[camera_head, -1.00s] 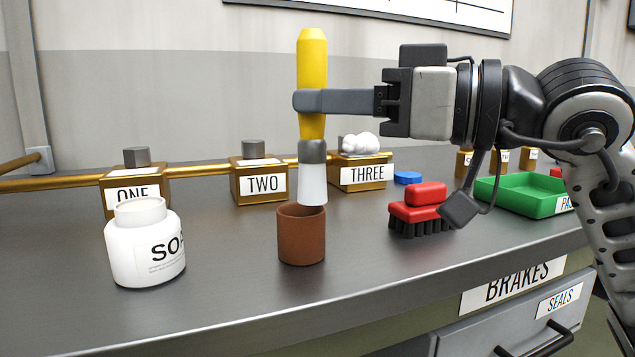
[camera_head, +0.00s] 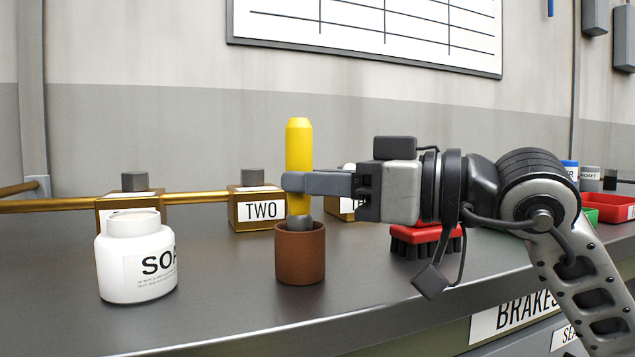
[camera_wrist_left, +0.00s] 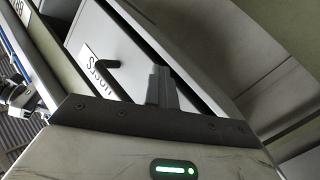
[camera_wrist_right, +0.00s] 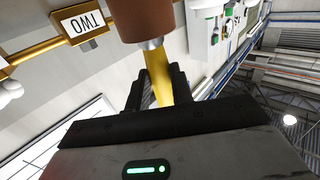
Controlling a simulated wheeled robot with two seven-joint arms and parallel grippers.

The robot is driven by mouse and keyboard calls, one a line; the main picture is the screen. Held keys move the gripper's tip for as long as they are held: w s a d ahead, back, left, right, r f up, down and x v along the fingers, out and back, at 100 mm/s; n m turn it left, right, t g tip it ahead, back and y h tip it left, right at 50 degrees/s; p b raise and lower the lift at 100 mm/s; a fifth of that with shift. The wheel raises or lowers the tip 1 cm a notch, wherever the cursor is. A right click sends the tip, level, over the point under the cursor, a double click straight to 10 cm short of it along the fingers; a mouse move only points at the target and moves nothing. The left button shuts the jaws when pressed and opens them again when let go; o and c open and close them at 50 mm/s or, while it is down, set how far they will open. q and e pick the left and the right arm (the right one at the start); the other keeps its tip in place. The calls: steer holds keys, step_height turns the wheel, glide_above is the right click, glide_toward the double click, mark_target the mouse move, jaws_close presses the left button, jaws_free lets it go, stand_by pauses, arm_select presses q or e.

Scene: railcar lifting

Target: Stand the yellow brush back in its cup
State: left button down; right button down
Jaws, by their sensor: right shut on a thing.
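The yellow brush (camera_head: 299,150) stands upright with its handle pointing up. Its white bristle end is hidden inside the brown cup (camera_head: 300,258), and its grey collar is at the cup's rim. My right gripper (camera_head: 299,183) is shut on the lower part of the yellow handle, just above the cup. In the right wrist view, the handle (camera_wrist_right: 158,75) is between the fingers and the cup (camera_wrist_right: 145,18) is beyond them. My left gripper (camera_wrist_left: 162,86) shows only in the left wrist view, its fingers together and empty, near a drawer front.
A white soap jar (camera_head: 136,262) stands left of the cup. Brass blocks, one labelled TWO (camera_head: 257,210), stand behind on a brass rail (camera_head: 60,205). A red brush (camera_head: 425,240) with black bristles lies right, partly behind my arm. The bench's front edge is close.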

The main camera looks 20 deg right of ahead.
steer(key=c, duration=1.2)
jaws_free()
arm_select(q)
steer(key=shift+r, duration=0.15)
steer(key=shift+r+h+b, duration=0.2)
steer(key=shift+h+b, duration=0.1)
steer(key=shift+b, duration=0.15)
arm_select(e)
steer(key=v, duration=0.7)
steer(key=shift+s+r, duration=0.15)
steer(key=shift+r, duration=0.1)
arm_select(q)
steer(key=shift+d+f, duration=0.15)
arm_select(e)
steer(key=shift+d, duration=0.15)
